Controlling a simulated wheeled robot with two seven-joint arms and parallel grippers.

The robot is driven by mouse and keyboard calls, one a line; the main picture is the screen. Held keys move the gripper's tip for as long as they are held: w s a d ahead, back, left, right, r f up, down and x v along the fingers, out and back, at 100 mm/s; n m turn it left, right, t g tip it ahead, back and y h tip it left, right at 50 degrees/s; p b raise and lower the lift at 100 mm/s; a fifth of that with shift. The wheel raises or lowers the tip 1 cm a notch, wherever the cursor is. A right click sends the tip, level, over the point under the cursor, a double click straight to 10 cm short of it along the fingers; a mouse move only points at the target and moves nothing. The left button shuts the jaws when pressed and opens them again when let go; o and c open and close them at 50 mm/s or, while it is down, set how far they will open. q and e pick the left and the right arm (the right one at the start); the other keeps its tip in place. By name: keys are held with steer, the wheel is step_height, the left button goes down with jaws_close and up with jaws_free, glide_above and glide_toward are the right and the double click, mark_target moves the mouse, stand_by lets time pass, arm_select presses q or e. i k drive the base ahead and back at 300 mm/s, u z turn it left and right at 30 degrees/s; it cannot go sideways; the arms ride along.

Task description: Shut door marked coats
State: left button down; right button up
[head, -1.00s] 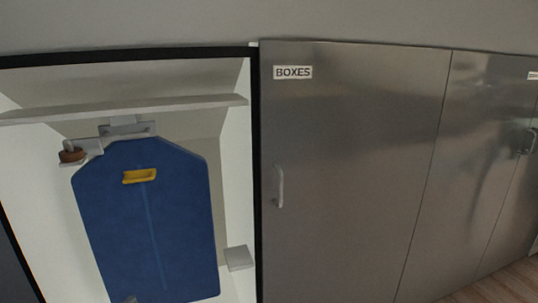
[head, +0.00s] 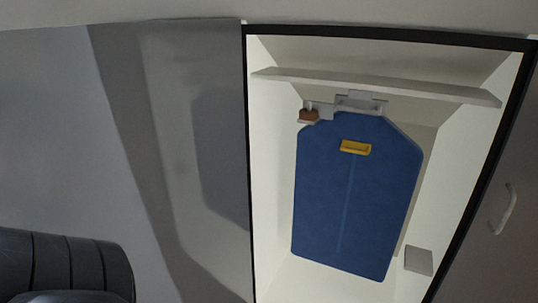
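No door marked coats can be read in the head view. An open, lit white compartment (head: 275,180) with a black frame stands right of centre. A plain grey metallic panel (head: 170,110) borders its left side, with a dark reflection on it. I cannot tell whether this panel is an opened door, and no label shows on it. Neither gripper is in view.
Inside the compartment are a shelf (head: 400,88), a blue board-like thing (head: 350,200) with a yellow handle, and a small grey block (head: 418,260). A grey door (head: 500,240) with a handle is at right. A dark ribbed shape (head: 75,265) fills the lower left.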

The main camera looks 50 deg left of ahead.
mark_target(131, 136)
steer(key=k, duration=0.5)
steer(key=z, duration=1.6)
steer(key=k, duration=2.1)
steer(key=u, duration=1.85)
steer(key=i, duration=0.5)
steer(key=z, duration=0.4)
steer(key=k, duration=0.15)
steer(key=u, duration=0.35)
